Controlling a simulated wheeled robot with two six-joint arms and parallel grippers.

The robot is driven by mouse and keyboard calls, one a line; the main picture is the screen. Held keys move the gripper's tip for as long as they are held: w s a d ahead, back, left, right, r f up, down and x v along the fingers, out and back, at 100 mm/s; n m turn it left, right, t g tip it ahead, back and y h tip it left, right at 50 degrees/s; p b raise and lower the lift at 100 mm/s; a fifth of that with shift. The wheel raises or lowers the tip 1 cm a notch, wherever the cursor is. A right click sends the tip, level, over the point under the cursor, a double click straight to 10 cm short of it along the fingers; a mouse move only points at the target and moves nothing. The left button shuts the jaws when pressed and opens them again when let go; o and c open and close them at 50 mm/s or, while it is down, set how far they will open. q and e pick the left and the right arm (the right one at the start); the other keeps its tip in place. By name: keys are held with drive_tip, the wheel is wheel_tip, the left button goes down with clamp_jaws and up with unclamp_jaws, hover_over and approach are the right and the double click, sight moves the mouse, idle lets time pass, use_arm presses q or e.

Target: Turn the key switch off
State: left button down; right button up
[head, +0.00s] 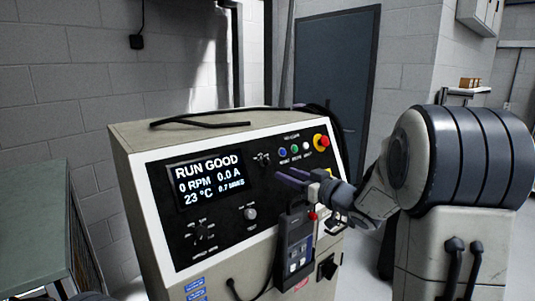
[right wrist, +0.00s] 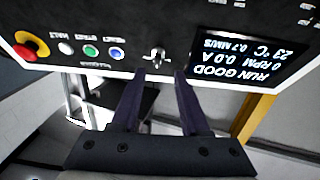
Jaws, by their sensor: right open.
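The key switch (head: 262,158) is a small metal switch on the sloped black panel, right of the lit display. In the right wrist view the key switch (right wrist: 157,57) shows just beyond the fingertips, roughly between them; its exact turn angle is too small to read. My right gripper (head: 283,176) points at the panel from the right, close to the key switch. In the right wrist view my right gripper (right wrist: 159,76) is open, with nothing between its dark fingers. I cannot tell whether a finger touches the panel. My left gripper is not in view.
The display (head: 207,180) reads RUN GOOD, 0 RPM, 0.0 A. Several coloured buttons and a red emergency stop (head: 321,141) sit right of the switch. A handheld unit (head: 293,251) hangs on the front. A green-topped bench (head: 30,215) stands left.

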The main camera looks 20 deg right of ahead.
sight(269, 161)
drive_tip(key=shift+y, duration=0.4)
drive_tip(key=p+x, duration=0.1)
drive_tip(key=x, duration=0.2)
drive_tip(key=p+x, duration=0.1)
drive_tip(key=x, duration=0.1)
drive_tip(key=r+p+x, duration=0.1)
drive_tip(key=x, duration=0.2)
drive_tip(key=shift+w+d, duration=0.25)
drive_tip(key=shift+w, duration=0.25)
drive_tip(key=shift+w+a+p, duration=0.15)
drive_tip(key=shift+w+p, duration=0.15)
drive_tip(key=shift+w, duration=0.05)
drive_tip(key=shift+c, duration=0.3)
clamp_jaws()
